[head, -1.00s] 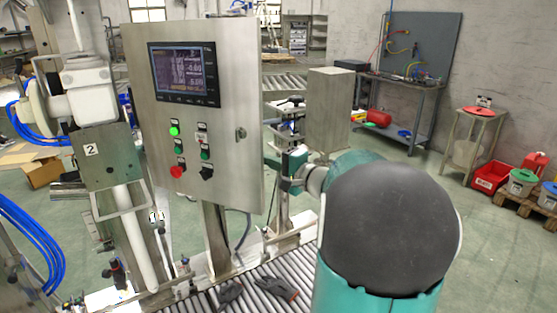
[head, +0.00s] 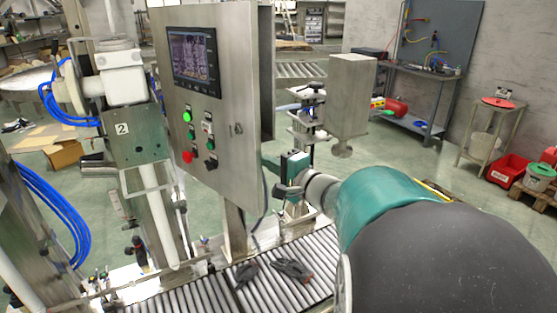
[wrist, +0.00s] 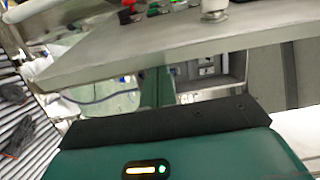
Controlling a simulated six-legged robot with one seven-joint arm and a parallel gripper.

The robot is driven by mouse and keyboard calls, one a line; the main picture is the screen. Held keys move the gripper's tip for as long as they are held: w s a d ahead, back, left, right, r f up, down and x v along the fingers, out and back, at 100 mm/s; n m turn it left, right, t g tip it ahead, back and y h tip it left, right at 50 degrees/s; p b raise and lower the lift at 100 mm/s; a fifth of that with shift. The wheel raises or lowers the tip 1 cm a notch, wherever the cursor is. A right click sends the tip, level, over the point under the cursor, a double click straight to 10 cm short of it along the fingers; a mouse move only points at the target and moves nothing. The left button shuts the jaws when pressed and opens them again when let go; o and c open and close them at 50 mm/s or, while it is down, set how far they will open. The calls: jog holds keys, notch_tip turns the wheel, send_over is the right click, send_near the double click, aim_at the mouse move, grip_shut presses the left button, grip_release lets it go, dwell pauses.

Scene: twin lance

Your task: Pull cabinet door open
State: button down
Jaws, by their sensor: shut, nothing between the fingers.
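The cabinet (head: 267,75) is a stainless steel box on a post. Its door (head: 222,155) carries a screen, coloured buttons and a small latch (head: 237,129) near the right edge. The door's right edge stands apart from the box, with a dark gap between. In the wrist view the door (wrist: 130,50) crosses the top, and a grey recess with small fittings (wrist: 207,66) shows beyond its edge. My gripper (head: 268,160) is shut and empty at the door's lower right edge. Its green fingers (wrist: 156,88) reach toward the gap; contact with the door is unclear.
A grey block-shaped part (head: 351,95) stands right of the cabinet, above my wrist. A roller conveyor (head: 285,270) with dark gloves (head: 292,268) runs below. A white machine with blue hoses (head: 125,85) stands left. Open floor lies to the right, before a bench (head: 415,75).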

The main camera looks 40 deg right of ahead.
jog(key=d, duration=0.5)
jog(key=s+a, duration=0.2)
jog(key=s, duration=0.7)
jog(key=a+f+n+g+y, duration=0.2)
jog(key=a+n+g+y, duration=0.15)
jog(key=a, duration=0.45)
jog(key=a+f+n+g+y, duration=0.2)
jog(key=a+f+n+g, duration=0.15)
jog(key=a, duration=0.45)
jog(key=s+a+f+n+g+h, duration=0.2)
jog(key=s+a+n+g+h, duration=0.3)
jog(key=s+n+h, duration=0.3)
jog(key=shift+s+a+f+n, duration=0.35)
jog(key=shift+s+a+n, duration=0.4)
jog(key=shift+s, duration=0.4)
